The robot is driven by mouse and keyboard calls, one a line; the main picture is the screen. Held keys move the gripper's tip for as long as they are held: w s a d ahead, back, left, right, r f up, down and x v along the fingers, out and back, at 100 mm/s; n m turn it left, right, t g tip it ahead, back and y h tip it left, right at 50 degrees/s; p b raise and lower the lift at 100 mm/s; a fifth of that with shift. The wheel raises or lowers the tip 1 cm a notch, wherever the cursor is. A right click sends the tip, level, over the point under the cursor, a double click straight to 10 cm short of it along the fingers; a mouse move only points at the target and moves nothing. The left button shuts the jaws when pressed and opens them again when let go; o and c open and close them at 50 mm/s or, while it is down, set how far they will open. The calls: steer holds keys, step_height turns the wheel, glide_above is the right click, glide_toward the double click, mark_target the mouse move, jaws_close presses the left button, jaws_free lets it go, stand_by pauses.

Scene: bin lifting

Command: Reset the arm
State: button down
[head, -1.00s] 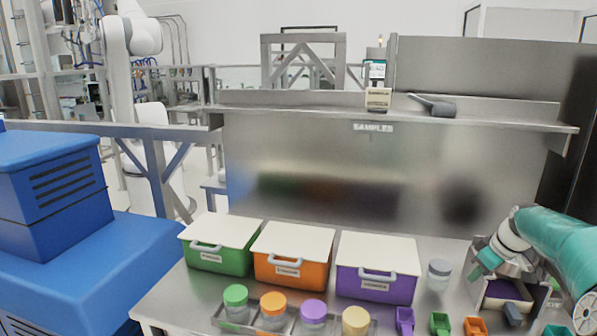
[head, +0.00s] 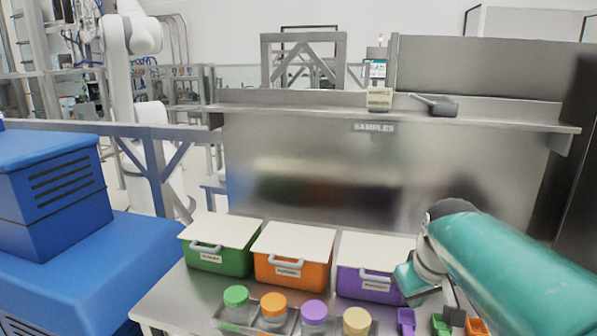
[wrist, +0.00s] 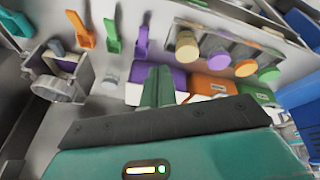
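My teal arm reaches in from the right in the head view. My gripper (wrist: 157,86) shows in the wrist view with its two green fingers together and nothing visible between them. In the head view the arm's end hangs over the table at the right of the purple bin (head: 366,282) and covers part of it. The holder with a grey cylinder (wrist: 60,85) shows at the left of the wrist view, apart from the fingers. My arm hides it in the head view.
The green bin (head: 218,262) and orange bin (head: 290,272) stand left of the purple one. Several lidded jars (head: 273,305) stand in a front rack. Scoops, including a purple one (head: 406,320), lie at the front right. A metal shelf (head: 300,101) runs behind.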

steer(key=s+a+f+m, duration=0.1)
steer(key=s+a+f, duration=0.1)
steer(key=s, duration=0.5)
steer(key=s+a+f+m+t, duration=0.1)
steer(key=s+a, duration=0.3)
steer(key=s, duration=0.3)
steer(key=shift+s+f+m+y, duration=0.3)
steer(key=shift+s+f, duration=0.05)
